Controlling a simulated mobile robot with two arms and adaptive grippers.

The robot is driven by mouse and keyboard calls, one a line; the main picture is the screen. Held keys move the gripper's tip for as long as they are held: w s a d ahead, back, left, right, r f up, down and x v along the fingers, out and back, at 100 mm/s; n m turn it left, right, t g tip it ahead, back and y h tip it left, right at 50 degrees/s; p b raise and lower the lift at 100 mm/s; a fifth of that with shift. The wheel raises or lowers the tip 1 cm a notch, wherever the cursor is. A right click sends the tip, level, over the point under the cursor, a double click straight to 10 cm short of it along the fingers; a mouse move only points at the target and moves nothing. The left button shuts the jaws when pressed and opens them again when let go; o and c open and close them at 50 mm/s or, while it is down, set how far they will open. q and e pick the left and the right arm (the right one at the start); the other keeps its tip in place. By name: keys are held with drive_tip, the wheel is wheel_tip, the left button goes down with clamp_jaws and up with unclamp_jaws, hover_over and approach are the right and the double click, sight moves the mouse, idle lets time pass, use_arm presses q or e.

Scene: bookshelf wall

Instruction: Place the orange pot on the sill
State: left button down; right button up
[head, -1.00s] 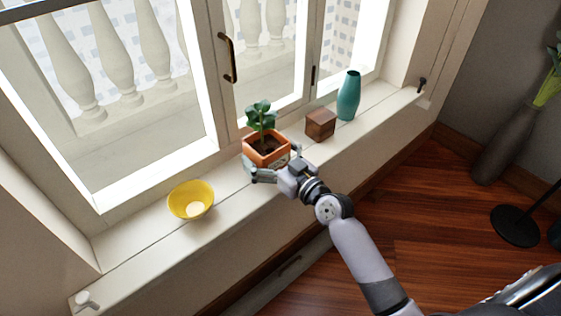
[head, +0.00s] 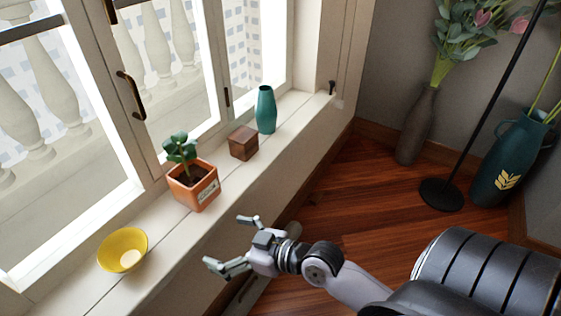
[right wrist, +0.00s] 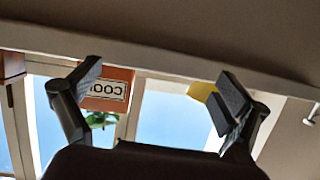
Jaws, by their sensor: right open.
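The orange pot (head: 194,192) holds a green plant and stands upright on the white sill (head: 165,228), between the yellow bowl and the wooden block. My right gripper (head: 230,241) is open and empty, in front of the sill's edge and apart from the pot. In the right wrist view the pot (right wrist: 112,77) with its lettered label appears upside down beyond the open fingers (right wrist: 160,90). My left gripper is in neither view.
A yellow bowl (head: 122,250) sits on the sill left of the pot. A brown wooden block (head: 243,143) and a teal vase (head: 266,110) stand to the right. The window is behind. Floor vases (head: 418,125) and a black lamp base (head: 441,194) stand at the right.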

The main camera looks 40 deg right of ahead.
drive_tip(key=s+d+f+m+g+h, duration=0.1)
drive_tip(key=s+d+f+g+h, duration=0.1)
drive_tip(key=s, duration=0.6)
drive_tip(key=s+d+f+m+g+h, duration=0.2)
drive_tip(key=s+f+g+h, duration=0.2)
drive_tip(key=s+f+g, duration=0.3)
drive_tip(key=shift+s+d+f, duration=0.15)
drive_tip(key=shift+s+f, duration=0.1)
drive_tip(key=shift+s, duration=0.85)
drive_tip(key=shift+c, duration=0.6)
